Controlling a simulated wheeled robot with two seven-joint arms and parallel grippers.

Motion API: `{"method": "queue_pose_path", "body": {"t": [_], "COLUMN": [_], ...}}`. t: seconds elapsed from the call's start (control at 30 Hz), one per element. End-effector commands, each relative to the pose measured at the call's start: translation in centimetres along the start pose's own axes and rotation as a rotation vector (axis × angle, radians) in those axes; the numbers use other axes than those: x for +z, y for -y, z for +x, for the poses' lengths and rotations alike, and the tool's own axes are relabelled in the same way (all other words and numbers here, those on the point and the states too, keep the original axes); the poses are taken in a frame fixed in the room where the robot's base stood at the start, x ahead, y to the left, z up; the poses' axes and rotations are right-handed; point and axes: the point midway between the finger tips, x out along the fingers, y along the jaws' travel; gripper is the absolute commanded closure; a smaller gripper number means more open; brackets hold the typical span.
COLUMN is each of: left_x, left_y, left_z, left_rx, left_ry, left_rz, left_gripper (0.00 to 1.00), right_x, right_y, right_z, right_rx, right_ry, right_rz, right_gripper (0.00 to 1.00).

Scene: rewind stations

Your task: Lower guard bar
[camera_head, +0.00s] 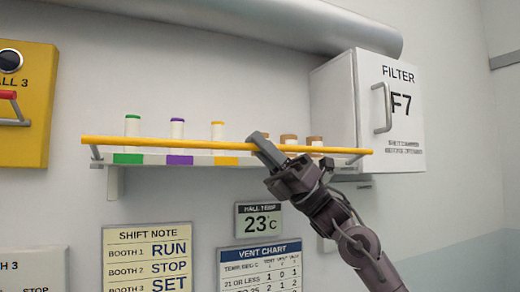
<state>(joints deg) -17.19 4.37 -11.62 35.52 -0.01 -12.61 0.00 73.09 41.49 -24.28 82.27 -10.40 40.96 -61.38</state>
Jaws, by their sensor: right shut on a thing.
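The guard bar (180,144) is a long thin yellow bar. It runs across the front of a white shelf (215,161), a little above its edge, with a grey end arm at each side. My right gripper (262,145) is shut on the bar, right of its middle. My right arm comes up from the lower right. The gripper hides a short stretch of the bar and part of the shelf behind. My left gripper is not in view.
Bottles with green, purple and yellow caps (217,131) and brown-topped jars (289,139) stand on the shelf. A white filter box (385,110) is at right, a yellow box (25,100) at left. Notices and a temperature display (258,220) hang below.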

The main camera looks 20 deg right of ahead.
Motion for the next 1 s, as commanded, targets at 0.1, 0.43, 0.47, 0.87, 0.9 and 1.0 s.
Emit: {"method": "queue_pose_path", "body": {"t": [0.1, 0.43, 0.47, 0.87, 0.9, 1.0], "left_x": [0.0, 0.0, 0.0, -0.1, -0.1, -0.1], "left_y": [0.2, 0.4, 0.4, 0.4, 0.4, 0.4], "left_z": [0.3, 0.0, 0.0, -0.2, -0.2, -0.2], "left_rx": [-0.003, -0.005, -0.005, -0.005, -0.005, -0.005], "left_ry": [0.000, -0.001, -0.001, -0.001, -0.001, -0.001], "left_rz": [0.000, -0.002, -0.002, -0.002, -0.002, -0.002], "left_gripper": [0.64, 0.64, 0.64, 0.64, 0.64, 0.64], "right_x": [-0.6, -1.6, -1.7, -2.2, -2.2, -2.2], "right_y": [0.0, 0.0, 0.0, 0.1, 0.1, 0.1], "right_z": [-0.5, -1.5, -1.6, -2.1, -2.1, -2.1], "right_rx": [0.077, 0.246, 0.259, 0.339, 0.341, 0.343], "right_ry": [0.000, 0.001, 0.000, 0.000, 0.000, 0.000], "right_rz": [-0.073, -0.247, -0.257, -0.340, -0.342, -0.344], "right_gripper": [1.00, 1.00, 1.00, 1.00, 1.00, 1.00]}}
